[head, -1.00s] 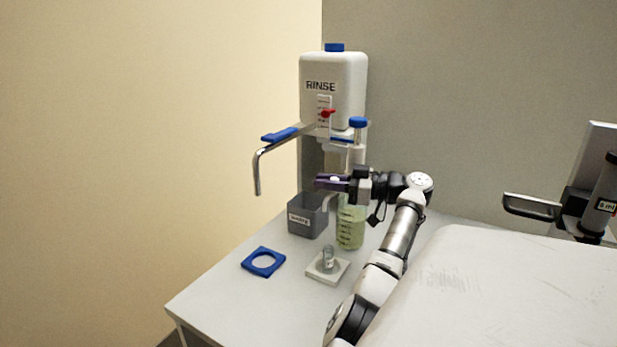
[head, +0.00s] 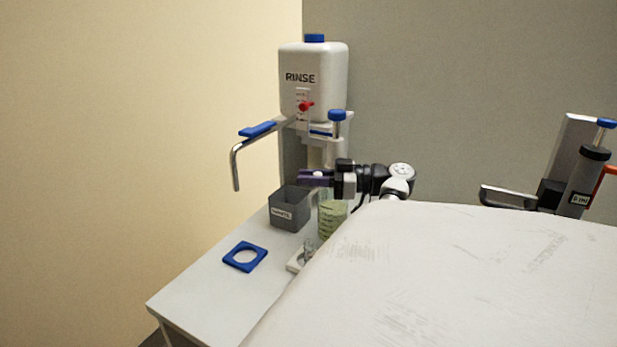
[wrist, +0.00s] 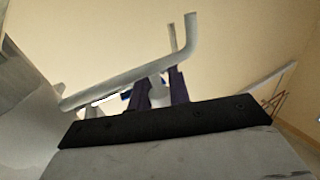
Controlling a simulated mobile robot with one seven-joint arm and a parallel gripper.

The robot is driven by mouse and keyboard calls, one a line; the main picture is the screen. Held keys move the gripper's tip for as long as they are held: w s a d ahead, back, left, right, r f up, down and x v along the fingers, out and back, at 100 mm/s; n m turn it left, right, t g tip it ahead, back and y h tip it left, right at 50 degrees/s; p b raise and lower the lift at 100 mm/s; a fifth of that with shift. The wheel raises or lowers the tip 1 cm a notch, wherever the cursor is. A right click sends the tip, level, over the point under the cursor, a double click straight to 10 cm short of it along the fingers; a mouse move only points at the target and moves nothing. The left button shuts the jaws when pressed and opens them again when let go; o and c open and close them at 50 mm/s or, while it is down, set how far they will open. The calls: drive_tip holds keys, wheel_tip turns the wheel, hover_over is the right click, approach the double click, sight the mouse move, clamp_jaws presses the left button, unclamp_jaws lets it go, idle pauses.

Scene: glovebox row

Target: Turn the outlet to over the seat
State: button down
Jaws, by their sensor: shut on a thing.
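The dispenser marked RINSE (head: 312,80) stands at the back of the table. Its pale bent outlet tube shows in the wrist view (wrist: 130,72), with its bent end at the upper right. A white seat block (head: 295,262) with a small vial is partly hidden by the pale foreground surface.
A grey waste box (head: 290,212) and a beaker of green liquid (head: 331,222) stand below my gripper. A blue square ring (head: 245,256) lies nearer the front. A metal pipe with a blue lever (head: 258,130) juts left. Another device (head: 575,175) stands at right.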

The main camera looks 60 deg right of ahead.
drive_tip(key=c, duration=1.3)
unclamp_jaws()
wheel_tip(320, 180, up, 20)
drive_tip(key=p, duration=1.4)
drive_tip(key=shift+p, duration=0.3)
drive_tip(key=shift+a+f, duration=0.1)
